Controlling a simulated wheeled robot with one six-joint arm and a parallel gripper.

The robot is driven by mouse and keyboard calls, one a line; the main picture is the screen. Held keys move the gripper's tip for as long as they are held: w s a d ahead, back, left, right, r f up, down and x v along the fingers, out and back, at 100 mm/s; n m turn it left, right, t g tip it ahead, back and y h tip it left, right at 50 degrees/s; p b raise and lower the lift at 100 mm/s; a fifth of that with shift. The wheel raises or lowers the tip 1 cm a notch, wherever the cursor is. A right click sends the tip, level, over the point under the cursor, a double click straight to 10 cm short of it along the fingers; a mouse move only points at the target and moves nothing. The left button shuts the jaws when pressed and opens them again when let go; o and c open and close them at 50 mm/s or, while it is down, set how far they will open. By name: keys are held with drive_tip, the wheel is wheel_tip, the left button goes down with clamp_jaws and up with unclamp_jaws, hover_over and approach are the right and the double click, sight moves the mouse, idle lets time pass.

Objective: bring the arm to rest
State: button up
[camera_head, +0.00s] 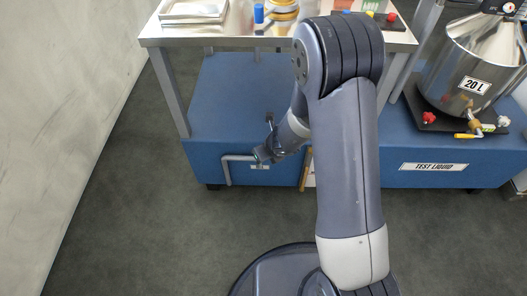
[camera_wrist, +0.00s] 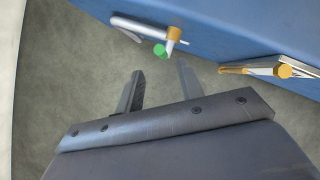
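My arm reaches forward over the floor and bends down in front of the blue platform (camera_head: 230,100). My gripper (camera_head: 266,152) is near the platform's front face in the head view, and my arm partly hides the platform. In the wrist view, my gripper (camera_wrist: 160,76) has its two fingers apart with nothing between them. A grey bent pipe (camera_head: 228,170) on the platform front is close to my gripper. In the wrist view, a pipe with an orange fitting (camera_wrist: 174,34) and a green end (camera_wrist: 160,50) lies beyond the fingertips.
A metal table (camera_head: 205,42) bearing trays and containers stands above the platform. A steel 20 L vessel (camera_head: 455,60) with a tap stands at right, above a "TEST LIQUID" label (camera_head: 434,167). A pale wall (camera_head: 60,110) is at left. Dark floor (camera_head: 140,220) is clear in front.

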drive_tip(key=b+x, duration=0.3)
drive_tip(key=x, duration=0.7)
drive_tip(key=shift+f+b, duration=0.3)
drive_tip(key=shift+f, duration=0.05)
drive_tip(key=shift+w, duration=0.15)
drive_tip(key=p+v, duration=0.4)
drive_tip(key=v, duration=0.7)
drive_tip(key=w+a+f+y+b, duration=0.1)
drive_tip(key=w+f+y+b, duration=0.1)
drive_tip(key=f, duration=0.7)
drive_tip(key=shift+w+a+f+m+b, duration=0.35)
drive_tip(key=shift+w+b, duration=0.5)
drive_tip(key=shift+w, duration=0.5)
drive_tip(key=shift+r, duration=0.1)
